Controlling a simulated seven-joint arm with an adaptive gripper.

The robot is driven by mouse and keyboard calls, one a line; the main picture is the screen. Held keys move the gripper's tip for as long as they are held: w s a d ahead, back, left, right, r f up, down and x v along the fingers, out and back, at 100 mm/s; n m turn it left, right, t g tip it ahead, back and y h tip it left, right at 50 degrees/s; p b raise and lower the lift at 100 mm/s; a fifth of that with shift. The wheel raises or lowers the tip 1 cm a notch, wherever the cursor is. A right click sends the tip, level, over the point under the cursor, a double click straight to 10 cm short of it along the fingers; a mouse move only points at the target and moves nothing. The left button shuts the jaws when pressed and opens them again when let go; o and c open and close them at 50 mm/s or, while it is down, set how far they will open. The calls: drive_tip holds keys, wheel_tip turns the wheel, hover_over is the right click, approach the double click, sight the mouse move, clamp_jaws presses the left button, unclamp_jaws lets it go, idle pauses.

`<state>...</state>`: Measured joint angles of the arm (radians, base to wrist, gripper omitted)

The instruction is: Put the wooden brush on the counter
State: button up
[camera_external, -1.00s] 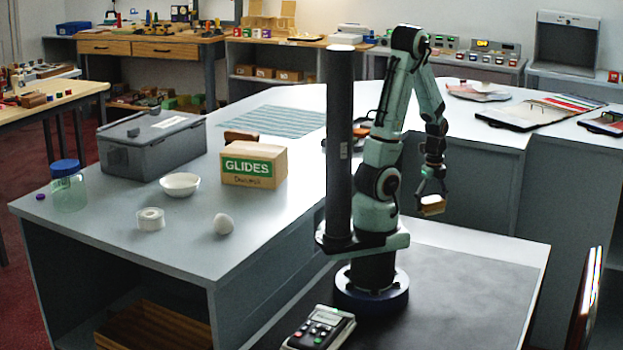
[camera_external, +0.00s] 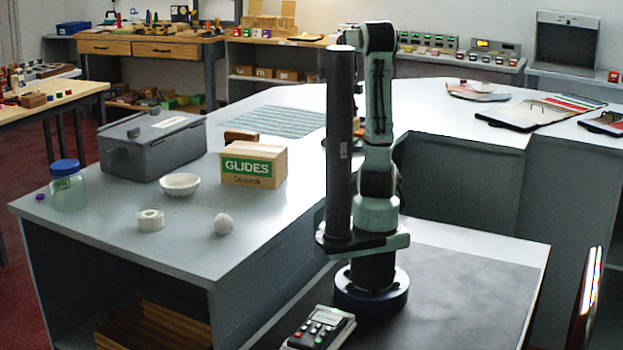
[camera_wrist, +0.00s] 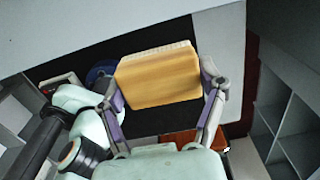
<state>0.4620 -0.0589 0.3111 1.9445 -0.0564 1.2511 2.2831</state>
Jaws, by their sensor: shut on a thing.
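The wooden brush (camera_wrist: 158,80) shows in the wrist view as a tan block with a pale bristle strip along its upper edge. My gripper (camera_wrist: 162,88) is shut on it, one finger at each side. The brush appears held up off any surface. In the external view, my gripper and the brush are hidden behind my own arm and column. The grey counter (camera_external: 110,215) stretches across the external view, running left of and behind my arm.
On the counter stand a GLIDES box (camera_external: 254,166), a white bowl (camera_external: 180,184), a tape roll (camera_external: 150,220), a white ball (camera_external: 223,224), a lidded jar (camera_external: 68,188) and a grey case (camera_external: 150,145). A striped mat (camera_external: 270,121) lies behind. The front counter edge is partly clear.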

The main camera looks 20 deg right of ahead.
drive_tip(key=w+f, duration=0.3)
drive_tip(key=w, duration=0.1)
drive_tip(key=w+f, duration=0.3)
drive_tip(key=w, duration=0.2)
drive_tip(key=w+f, duration=0.3)
drive_tip(key=w, duration=0.1)
drive_tip(key=shift+w+d+f, duration=0.1)
drive_tip(key=shift+w+d, duration=0.05)
drive_tip(key=shift+d, duration=0.15)
drive_tip(key=shift+w+f, duration=0.2)
drive_tip(key=shift+f, duration=0.75)
drive_tip(key=shift+w+f, duration=0.15)
drive_tip(key=shift+f, duration=0.8)
drive_tip(key=shift+f, duration=0.1)
drive_tip(key=o, duration=1.1)
drive_tip(key=shift+o, duration=0.2)
